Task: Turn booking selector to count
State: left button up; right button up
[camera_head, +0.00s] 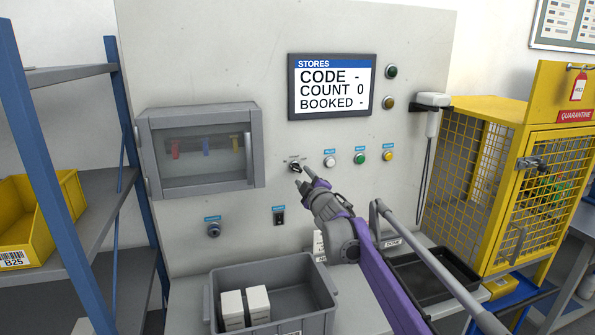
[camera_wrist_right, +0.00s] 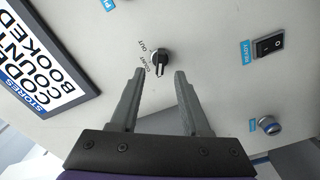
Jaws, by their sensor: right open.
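The booking selector (camera_head: 295,168) is a small black rotary knob on the grey panel, below the screen. In the right wrist view the knob (camera_wrist_right: 160,57) has a pale pointer mark facing the gripper, and small labels beside it, one reading OUT; the other is hard to read. My right gripper (camera_head: 303,178) is open in front of the knob. In the wrist view its fingertips (camera_wrist_right: 159,72) lie either side of the knob's lower end, apart from it; the remaining depth is unclear. The screen (camera_head: 332,86) reads CODE -, COUNT 0, BOOKED -. My left gripper is out of view.
White, green and yellow buttons (camera_head: 360,158) sit right of the knob. A black rocker switch (camera_head: 279,216) and a round blue-grey knob (camera_head: 214,230) are below. A grey bin (camera_head: 297,273) with white boxes stands below, beside a black tray (camera_head: 428,280). A yellow cage (camera_head: 500,180) stands right.

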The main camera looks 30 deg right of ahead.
aim_at(298, 170)
jog(key=shift+p+x, duration=0.35)
jog(key=shift+x, duration=2.3)
jog(key=shift+c, duration=0.3)
grip_shut()
